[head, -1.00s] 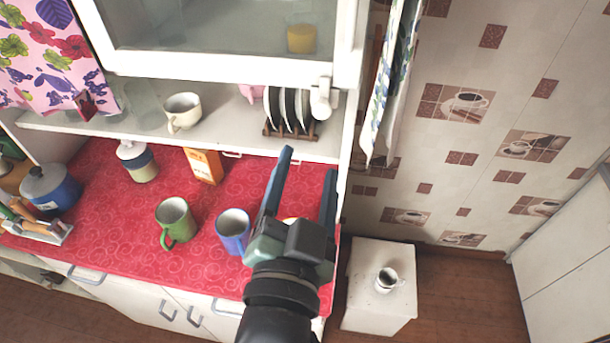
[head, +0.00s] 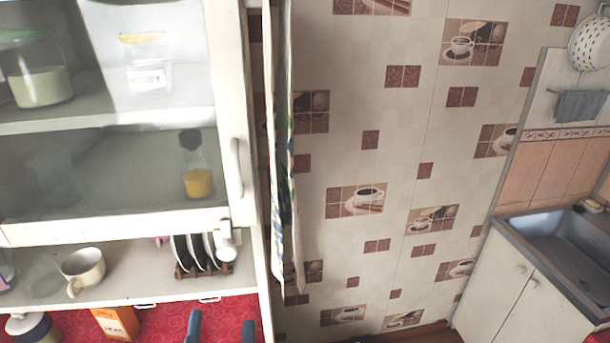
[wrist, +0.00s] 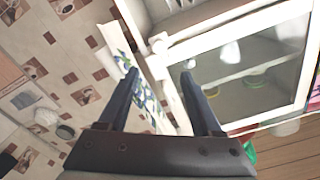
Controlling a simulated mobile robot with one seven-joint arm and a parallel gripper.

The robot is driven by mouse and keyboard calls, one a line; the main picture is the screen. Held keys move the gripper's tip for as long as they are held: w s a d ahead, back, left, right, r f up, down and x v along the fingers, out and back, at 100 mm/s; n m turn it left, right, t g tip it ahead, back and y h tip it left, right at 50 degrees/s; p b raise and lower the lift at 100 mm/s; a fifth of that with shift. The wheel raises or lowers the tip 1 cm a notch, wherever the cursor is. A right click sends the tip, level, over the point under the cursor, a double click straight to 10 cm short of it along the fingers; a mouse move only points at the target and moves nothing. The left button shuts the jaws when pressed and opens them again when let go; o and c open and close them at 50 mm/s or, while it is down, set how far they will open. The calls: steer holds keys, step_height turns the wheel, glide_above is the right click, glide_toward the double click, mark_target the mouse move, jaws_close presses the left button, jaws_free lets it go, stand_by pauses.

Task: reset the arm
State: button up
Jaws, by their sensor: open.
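My gripper (head: 221,328) shows only as two dark blue fingertips at the bottom edge of the head view, in front of the red counter. In the wrist view my gripper (wrist: 158,85) has its two fingers spread apart with nothing between them. Beyond the fingers the wrist view shows the patterned towel (wrist: 140,88) and the glazed cabinet door (wrist: 245,75). The rest of my arm is out of the head view.
The white cabinet (head: 230,110) holds jars behind glass. Its open shelf bears a cream cup (head: 83,270) and a rack of dark plates (head: 197,252). An orange box (head: 117,322) stands on the red counter (head: 165,318). A sink (head: 565,250) is at the right, beyond the tiled wall.

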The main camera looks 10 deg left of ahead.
steer(key=w+d+r+n+t+h+b, duration=0.1)
steer(key=w+d+r+t, duration=0.15)
steer(key=r, duration=0.65)
steer(key=w+d+r+n+t+h+b, duration=0.1)
steer(key=w+d+r+t+b, duration=0.2)
steer(key=r, duration=0.5)
steer(key=s+d+r+t+h, duration=0.1)
steer(key=s+d+r+t, duration=0.1)
steer(key=r, duration=0.5)
steer(key=s+d+r+t+h, duration=0.2)
steer(key=s+d+r, duration=0.1)
steer(key=d+r, duration=0.2)
step_height(320, 180, up, 3)
steer(key=shift+f+n, duration=0.15)
steer(key=shift+n, duration=0.15)
steer(key=shift+t, duration=0.25)
